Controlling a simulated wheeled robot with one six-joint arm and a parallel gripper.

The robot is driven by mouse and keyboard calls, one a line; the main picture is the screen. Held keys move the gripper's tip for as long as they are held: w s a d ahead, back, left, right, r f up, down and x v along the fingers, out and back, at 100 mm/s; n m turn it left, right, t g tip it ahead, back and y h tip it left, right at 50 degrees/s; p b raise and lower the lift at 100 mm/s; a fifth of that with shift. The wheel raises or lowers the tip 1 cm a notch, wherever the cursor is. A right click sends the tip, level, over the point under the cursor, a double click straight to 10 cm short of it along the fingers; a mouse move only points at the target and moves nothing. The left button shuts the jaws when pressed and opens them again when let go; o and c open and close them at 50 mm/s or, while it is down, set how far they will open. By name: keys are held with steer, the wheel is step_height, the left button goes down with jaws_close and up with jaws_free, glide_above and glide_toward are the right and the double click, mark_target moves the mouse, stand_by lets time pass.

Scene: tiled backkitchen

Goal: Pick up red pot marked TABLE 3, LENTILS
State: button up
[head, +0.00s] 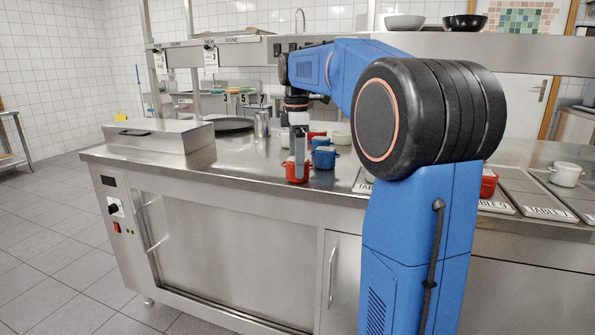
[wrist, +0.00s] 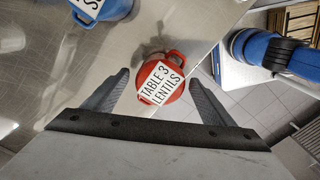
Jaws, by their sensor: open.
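The red pot marked TABLE 3, LENTILS (wrist: 170,72) lies between the two open fingers in the wrist view, with its label facing up. My gripper (wrist: 160,95) is open, one finger on each side of the pot, and I cannot tell whether either finger touches it. In the head view the red pot (head: 298,174) stands upright near the front edge of the steel counter. My gripper (head: 299,160) points down over it, and a finger hides part of the pot.
Blue pots (head: 324,157) stand just behind and to the right, one showing in the wrist view (wrist: 103,8). Another red pot (head: 488,182) and a white pot (head: 565,174) stand at the right by trays with table labels. A steel box (head: 160,137) sits at the left.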

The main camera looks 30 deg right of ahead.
steer(key=shift+f, duration=0.9)
steer(key=c, duration=1.4)
steer(key=shift+r, duration=0.1)
